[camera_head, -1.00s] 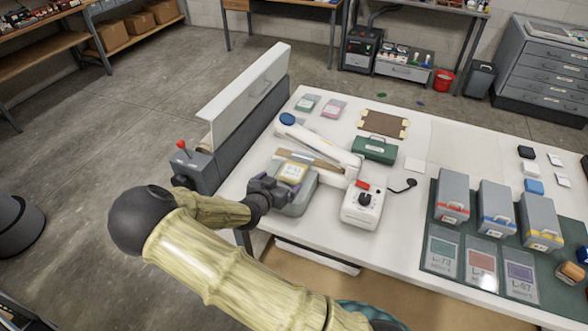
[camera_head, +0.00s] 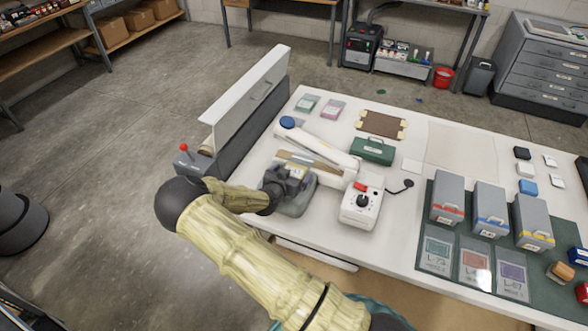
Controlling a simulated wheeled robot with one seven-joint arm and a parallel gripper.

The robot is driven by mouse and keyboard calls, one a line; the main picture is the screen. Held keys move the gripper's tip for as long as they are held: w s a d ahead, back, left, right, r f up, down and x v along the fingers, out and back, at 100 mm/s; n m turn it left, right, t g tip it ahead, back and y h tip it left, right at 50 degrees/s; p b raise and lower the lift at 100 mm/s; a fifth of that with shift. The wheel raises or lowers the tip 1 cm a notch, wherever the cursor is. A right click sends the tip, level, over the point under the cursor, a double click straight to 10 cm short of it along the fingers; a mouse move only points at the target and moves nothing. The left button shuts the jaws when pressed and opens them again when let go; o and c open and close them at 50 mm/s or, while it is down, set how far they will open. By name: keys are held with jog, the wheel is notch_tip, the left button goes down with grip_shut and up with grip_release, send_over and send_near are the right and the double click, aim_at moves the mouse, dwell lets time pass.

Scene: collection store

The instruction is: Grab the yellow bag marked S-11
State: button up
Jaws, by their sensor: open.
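The yellow bag (camera_head: 297,171) lies on the grey base of the white long-armed device (camera_head: 318,148), on the left part of the white table. Only a small part of the bag shows, since my gripper covers most of it, and I cannot read its marking. My gripper (camera_head: 291,180) is open and right over the bag, pointing away to the right. I cannot tell whether its fingers touch the bag or stand around it.
A white box with a dark knob (camera_head: 361,206) stands close to the right of my gripper. A green case (camera_head: 373,151) is behind it. Grey bins (camera_head: 448,198) and labelled bags (camera_head: 437,249) sit on a dark green mat at right. A white panel (camera_head: 245,95) stands upright at the left edge.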

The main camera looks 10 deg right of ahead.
jog(key=shift+w+d+f, duration=0.2)
jog(key=shift+w+d, duration=0.05)
jog(key=shift+w, duration=0.15)
jog(key=shift+c, duration=0.5)
jog(key=c, duration=1)
jog(key=shift+r, duration=0.1)
jog(key=shift+c, duration=0.2)
jog(key=shift+r+b, duration=0.7)
jog(key=shift+r, duration=0.1)
jog(key=shift+s+r+b, duration=0.1)
jog(key=shift+r+b, duration=0.4)
jog(key=shift+r, duration=0.3)
jog(key=s+a+b, duration=0.4)
jog(key=s+a, duration=0.6)
jog(key=s, duration=0.4)
jog(key=shift+s+a+b, duration=0.25)
jog(key=shift+a+b, duration=0.05)
